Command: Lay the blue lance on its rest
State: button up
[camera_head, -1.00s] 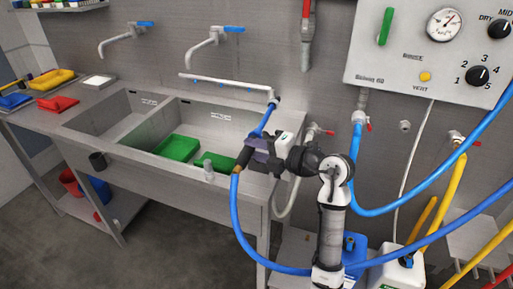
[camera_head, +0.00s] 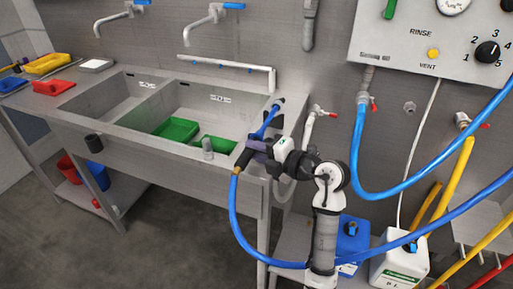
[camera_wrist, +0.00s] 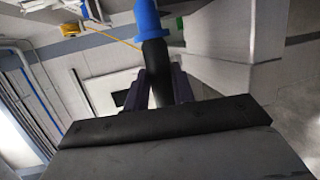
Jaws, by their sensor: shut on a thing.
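The blue lance (camera_head: 269,119) has a blue barrel with a dark nozzle tip and a black grip. My gripper (camera_head: 257,150) is shut on its black grip over the right end of the sink. The lance tilts, tip up and right, near the end of the white pipe; contact cannot be told. In the wrist view, the black grip (camera_wrist: 156,72) sits between the fingers, with the lance's blue collar (camera_wrist: 148,20) beyond. A blue hose hangs from the grip's lower end. Which fixture is the lance's rest cannot be told.
The steel double sink (camera_head: 150,142) holds green trays (camera_head: 177,129). A grey cup (camera_head: 208,149) and a black cup (camera_head: 94,143) are at its front edge. The white pipe (camera_head: 226,68) runs behind. A control panel (camera_head: 440,45), hanging hoses and jugs (camera_head: 399,258) crowd the right.

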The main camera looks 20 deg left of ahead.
jog(key=shift+f, duration=0.35)
jog(key=o, duration=0.8)
jog(key=shift+d, duration=0.1)
jog(key=b+v, duration=0.3)
jog(key=v, duration=1)
jog(key=shift+s+d, duration=0.2)
jog(key=shift+d, duration=0.1)
